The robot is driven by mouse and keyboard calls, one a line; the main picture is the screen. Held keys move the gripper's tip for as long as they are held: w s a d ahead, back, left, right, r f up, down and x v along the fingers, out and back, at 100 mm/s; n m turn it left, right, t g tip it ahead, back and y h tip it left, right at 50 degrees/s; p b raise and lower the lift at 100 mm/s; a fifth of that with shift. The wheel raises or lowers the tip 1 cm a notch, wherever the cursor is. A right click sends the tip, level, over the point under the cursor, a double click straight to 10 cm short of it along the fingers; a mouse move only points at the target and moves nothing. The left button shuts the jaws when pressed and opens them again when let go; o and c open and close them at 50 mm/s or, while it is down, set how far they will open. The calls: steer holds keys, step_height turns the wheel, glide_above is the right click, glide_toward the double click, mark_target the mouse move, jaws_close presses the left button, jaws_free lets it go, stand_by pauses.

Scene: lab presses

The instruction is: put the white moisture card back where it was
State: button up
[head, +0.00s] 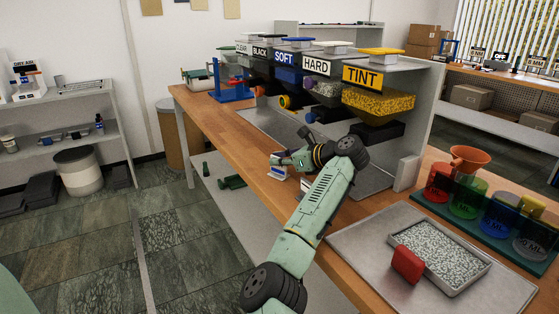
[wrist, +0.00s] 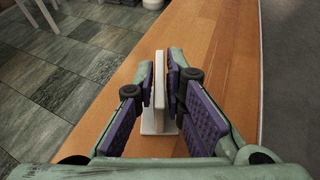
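The white moisture card (wrist: 160,92) stands upright in the wrist view, seen nearly edge-on, with a wider white foot (wrist: 158,124) below it. My gripper (wrist: 160,80) has one purple-padded fingertip on each side of the card, both pressed close to its faces. In the head view my gripper (head: 290,160) is low over the wooden bench near its front edge. A small white piece with a blue mark (head: 278,172) shows just beneath it there. My arm hides part of that area, and I cannot tell whether the card's foot touches the bench.
Labelled hoppers hang behind my gripper, the nearest being TINT (head: 362,76). A blue press (head: 231,80) stands farther along the bench (head: 215,120). At right are a metal tray (head: 440,255) of grey granules, a red block (head: 407,264) and coloured cups (head: 468,197). The bench's front edge is close.

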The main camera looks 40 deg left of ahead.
steer(key=shift+o, duration=1.3)
steer(key=shift+r, duration=0.1)
steer(key=shift+d+r, duration=0.2)
steer(key=shift+r, duration=0.1)
steer(key=p+v, duration=0.7)
steer(key=v, duration=0.4)
steer(key=shift+d, duration=0.3)
